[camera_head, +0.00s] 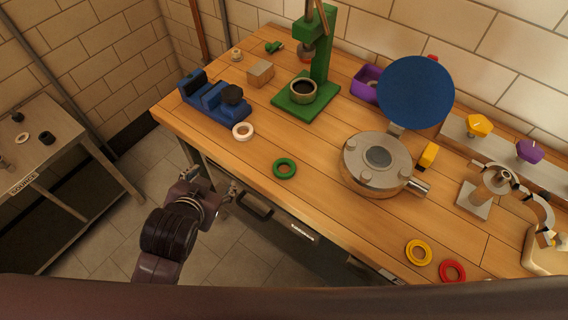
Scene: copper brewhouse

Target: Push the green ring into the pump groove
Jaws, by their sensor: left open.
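The green ring (285,168) lies flat on the wooden workbench (250,185), near its front edge and left of the pump. The pump (376,163) is a round silver body with a dark centre opening, bolt heads on its face and a side outlet at lower right. Its groove is too small to make out. A large blue disc (415,92) stands raised behind the pump, above a small hinge-like piece. My left gripper (231,192) is open and empty, beyond the bench's front edge, to the left of and below the green ring. My right gripper does not show.
A white ring (243,131), yellow ring (418,252) and red ring (452,271) lie on the bench. A green press (310,95) and blue vise (213,101) stand at the back left. Bench around the green ring is clear.

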